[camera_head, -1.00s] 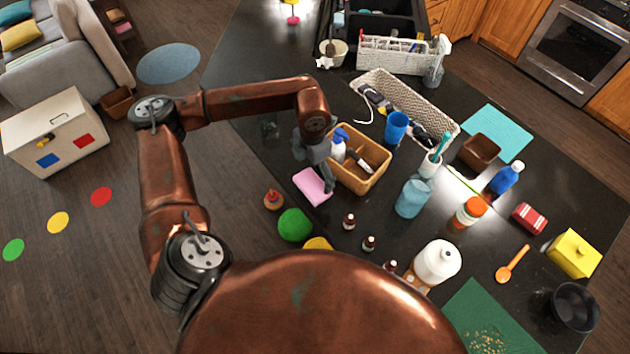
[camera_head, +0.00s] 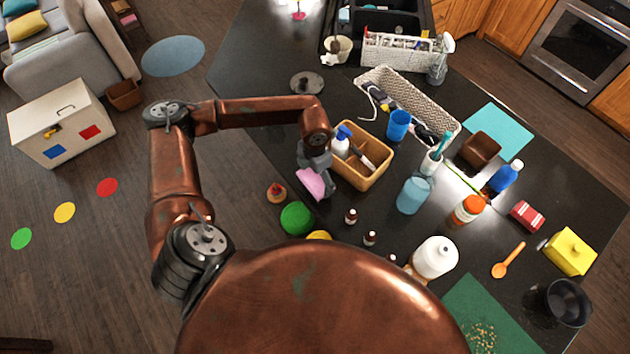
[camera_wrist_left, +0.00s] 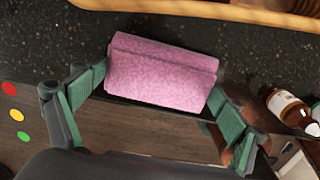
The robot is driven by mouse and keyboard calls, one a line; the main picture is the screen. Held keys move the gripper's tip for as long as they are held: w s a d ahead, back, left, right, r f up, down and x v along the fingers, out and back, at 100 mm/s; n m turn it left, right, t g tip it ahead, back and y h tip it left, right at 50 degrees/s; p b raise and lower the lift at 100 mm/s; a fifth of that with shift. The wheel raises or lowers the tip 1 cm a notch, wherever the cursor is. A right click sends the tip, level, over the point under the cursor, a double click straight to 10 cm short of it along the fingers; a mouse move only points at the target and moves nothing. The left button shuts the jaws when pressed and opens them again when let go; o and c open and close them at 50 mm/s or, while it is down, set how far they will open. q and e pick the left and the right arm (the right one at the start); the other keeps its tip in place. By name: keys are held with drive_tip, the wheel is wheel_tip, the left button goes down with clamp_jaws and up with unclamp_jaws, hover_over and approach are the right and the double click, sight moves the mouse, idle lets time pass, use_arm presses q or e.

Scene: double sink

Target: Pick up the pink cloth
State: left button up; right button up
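The pink cloth (camera_head: 310,184) is at the left edge of the dark counter, in front of the tan basket. In the left wrist view the cloth (camera_wrist_left: 162,78) looks like a thick folded bundle with a crease along it. My left gripper (camera_head: 319,180) is over the cloth from above. In the left wrist view its green-padded fingers (camera_wrist_left: 160,92) press on the cloth's two ends, and the cloth is bent between them. Whether the cloth is clear of the counter is hard to tell. My right gripper is not in view.
The tan basket (camera_head: 363,173) with a spray bottle and a brush stands right beside my left gripper.

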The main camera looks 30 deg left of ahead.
use_arm(q)
drive_tip(key=c, duration=0.4)
drive_tip(key=shift+r, duration=0.6)
drive_tip(key=s+r+b, duration=0.6)
drive_tip(key=s+r, duration=0.5)
drive_tip(key=s, duration=0.3)
drive_tip(key=shift+d+r, duration=0.4)
drive_tip(key=shift+d, duration=0.05)
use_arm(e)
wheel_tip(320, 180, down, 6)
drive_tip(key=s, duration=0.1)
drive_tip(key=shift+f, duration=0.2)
